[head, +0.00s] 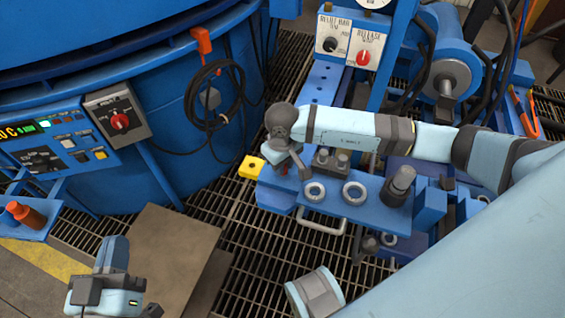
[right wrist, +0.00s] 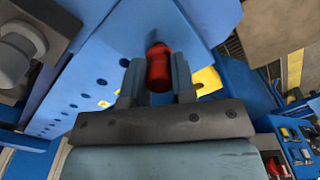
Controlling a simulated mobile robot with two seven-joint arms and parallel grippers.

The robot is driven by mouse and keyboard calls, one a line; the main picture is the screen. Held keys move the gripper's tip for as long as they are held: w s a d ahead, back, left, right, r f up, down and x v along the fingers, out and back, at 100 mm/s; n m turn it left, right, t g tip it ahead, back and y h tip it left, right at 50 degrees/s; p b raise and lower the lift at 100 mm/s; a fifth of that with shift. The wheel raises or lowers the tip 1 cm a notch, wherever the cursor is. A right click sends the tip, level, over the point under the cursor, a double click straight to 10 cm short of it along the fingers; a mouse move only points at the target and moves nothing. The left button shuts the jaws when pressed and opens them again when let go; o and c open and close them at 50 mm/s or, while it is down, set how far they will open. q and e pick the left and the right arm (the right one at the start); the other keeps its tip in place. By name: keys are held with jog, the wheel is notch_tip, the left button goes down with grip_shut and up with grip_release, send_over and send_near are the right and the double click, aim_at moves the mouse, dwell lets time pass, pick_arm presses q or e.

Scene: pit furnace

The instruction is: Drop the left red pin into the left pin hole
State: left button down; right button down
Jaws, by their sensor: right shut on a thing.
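In the right wrist view, a red pin (right wrist: 158,68) stands between the two fingers of my right gripper (right wrist: 157,82), which is shut on it. In the head view, my right gripper (head: 285,168) points down at the left end of the blue bracket plate (head: 333,206). Only a trace of red shows there; the pin's lower end and any hole under it are hidden.
A yellow block (head: 250,167) is just left of the bracket plate. A dark cylindrical post (head: 399,186) stands at its right end. A control box with a red knob (head: 363,58) is behind. An orange-red cylinder (head: 27,215) lies on a blue shelf at the far left.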

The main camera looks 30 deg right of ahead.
jog(key=c, duration=0.9)
grip_release()
jog(key=shift+o, duration=0.2)
notch_tip(320, 180, up, 5)
jog(key=shift+f+p, duration=0.1)
jog(key=shift+p, duration=0.55)
pick_arm(q)
notch_tip(320, 180, down, 6)
jog(key=a+g+y+p, duration=0.1)
jog(key=a+g+y, duration=0.1)
jog(key=shift+s+a+r+g+y+p, duration=0.2)
jog(key=shift+a+g+y+p, duration=0.1)
jog(key=shift+p, duration=0.1)
pick_arm(e)
notch_tip(320, 180, up, 9)
pick_arm(q)
jog(key=shift+d, duration=0.2)
